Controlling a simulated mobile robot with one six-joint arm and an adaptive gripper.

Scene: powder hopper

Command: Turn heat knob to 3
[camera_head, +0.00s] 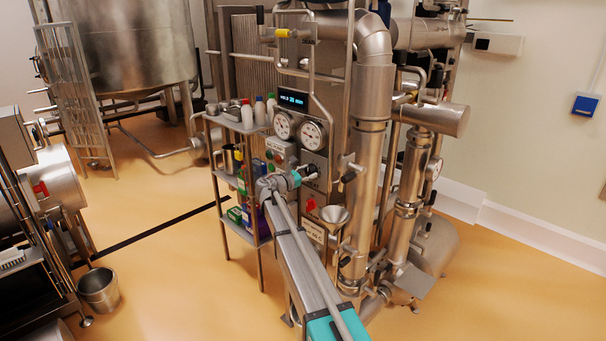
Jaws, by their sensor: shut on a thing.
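My arm reaches up from the bottom of the view to the front of the steel machine. My gripper (309,172) is at the control panel (313,140), below the two round dial gauges. It is shut on what appears to be the heat knob, which is mostly hidden behind the fingers. The knob's scale and the number it points to cannot be read from here.
A lit display (293,99) sits above the gauges. A shelf (232,123) with bottles stands left; thick vertical pipes (367,150) stand right. The orange floor is open at right.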

